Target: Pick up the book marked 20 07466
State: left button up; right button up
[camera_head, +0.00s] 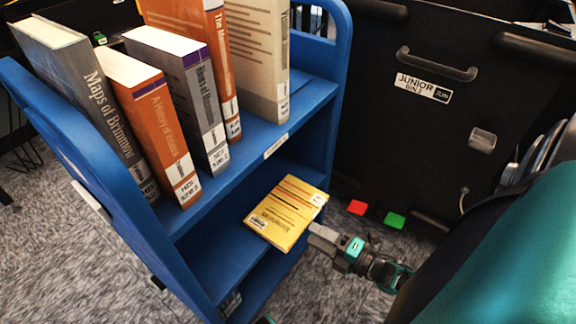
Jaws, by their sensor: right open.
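A yellow book (288,212) lies flat on the lower shelf of the blue cart, its near right corner towards the shelf's open side. It bears small white labels, but their print is too small to read, so I cannot confirm the number 20 07466. My right gripper (318,236) is open at the book's right edge. Whether its fingers straddle the edge or only touch it, I cannot tell.
The blue cart (180,243) has an upper shelf with several upright books, including a grey one (85,95) and an orange one (150,118). A black bin (400,140) labelled JUNIOR stands behind. Red (357,207) and green (394,220) patches lie on the right.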

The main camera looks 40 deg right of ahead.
aim_at(305, 230)
jog(key=shift+b+x, duration=0.5)
jog(key=shift+x, duration=2.55)
grip_shut()
